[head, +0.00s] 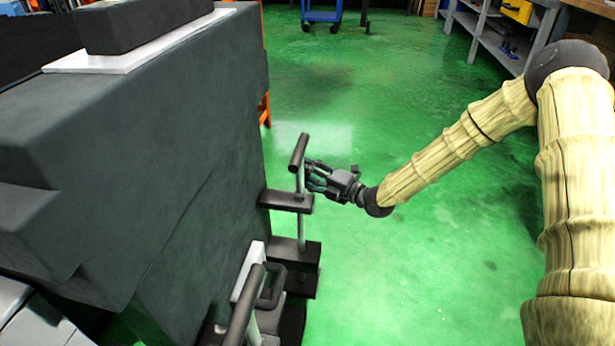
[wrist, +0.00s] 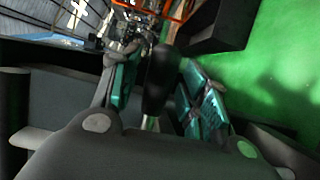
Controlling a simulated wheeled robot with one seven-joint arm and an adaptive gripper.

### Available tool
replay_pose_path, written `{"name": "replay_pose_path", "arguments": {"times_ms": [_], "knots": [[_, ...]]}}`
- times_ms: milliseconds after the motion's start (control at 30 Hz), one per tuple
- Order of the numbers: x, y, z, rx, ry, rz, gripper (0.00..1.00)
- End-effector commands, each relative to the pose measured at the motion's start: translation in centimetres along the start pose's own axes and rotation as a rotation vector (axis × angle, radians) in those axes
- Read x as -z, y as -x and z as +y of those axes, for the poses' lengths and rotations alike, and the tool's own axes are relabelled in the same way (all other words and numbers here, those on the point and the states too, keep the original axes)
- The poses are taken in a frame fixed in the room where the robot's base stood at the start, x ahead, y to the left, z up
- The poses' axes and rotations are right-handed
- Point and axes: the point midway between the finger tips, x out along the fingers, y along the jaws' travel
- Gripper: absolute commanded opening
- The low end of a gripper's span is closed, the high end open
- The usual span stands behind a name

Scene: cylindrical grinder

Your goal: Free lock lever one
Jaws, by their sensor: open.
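A lever stands at the side of the grinder, with a black grip (head: 299,152) on a thin grey rod (head: 301,228). My gripper (head: 311,176) is just right of this rod, below the grip, with its fingers pointing at it. In the wrist view, the dark grip (wrist: 160,78) stands between the two teal-padded fingers, with gaps visible at both sides. The gripper is open, and I cannot tell if a pad touches the lever. A second black handle (head: 243,306) is nearer at the bottom. No label shows which is lever one.
The large dark grinder body (head: 130,150) fills the left side. A black bracket (head: 286,200) and a lower block (head: 294,252) jut out by the lever. The green floor (head: 420,270) to the right is clear. A grey shelf unit (head: 490,42) stands at the back right.

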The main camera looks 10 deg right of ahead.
Motion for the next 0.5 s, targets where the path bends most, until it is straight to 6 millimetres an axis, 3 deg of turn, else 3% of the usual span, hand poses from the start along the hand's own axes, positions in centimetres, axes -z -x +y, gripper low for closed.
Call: {"name": "replay_pose_path", "arguments": {"times_ms": [367,400,500], "knots": [[-0.04,-0.56,0.02,0.0,0.0,-0.001,0.45],[-0.04,-0.55,0.02,0.0,0.0,-0.001,0.43],[-0.04,-0.54,0.02,0.0,0.0,-0.001,0.25]]}}
